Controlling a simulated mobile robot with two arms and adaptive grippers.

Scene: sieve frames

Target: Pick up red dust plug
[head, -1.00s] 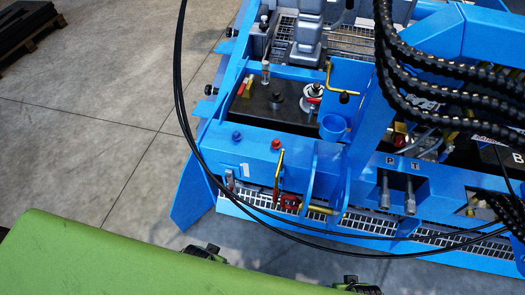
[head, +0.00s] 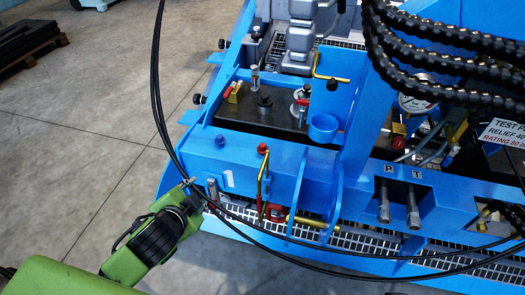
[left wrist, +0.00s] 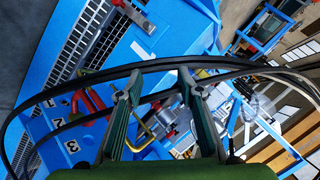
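The red dust plug (head: 263,148) is a small round red cap on the top face of the blue frame beam (head: 310,153), just above a bent yellow lever. My left gripper (head: 188,185) is at the left end of the beam, to the left of the plug and apart from it. In the left wrist view its two fingers (left wrist: 158,88) stand well apart with nothing held between them. I cannot make out the plug for sure in the left wrist view. My right gripper is out of view.
Two black hoses (head: 154,75) hang down past my left gripper and cross in front of the beam. A blue plug (head: 220,140) sits left of the red one. The yellow lever (head: 260,185) and a blue cup (head: 323,127) are close by. Open floor lies left.

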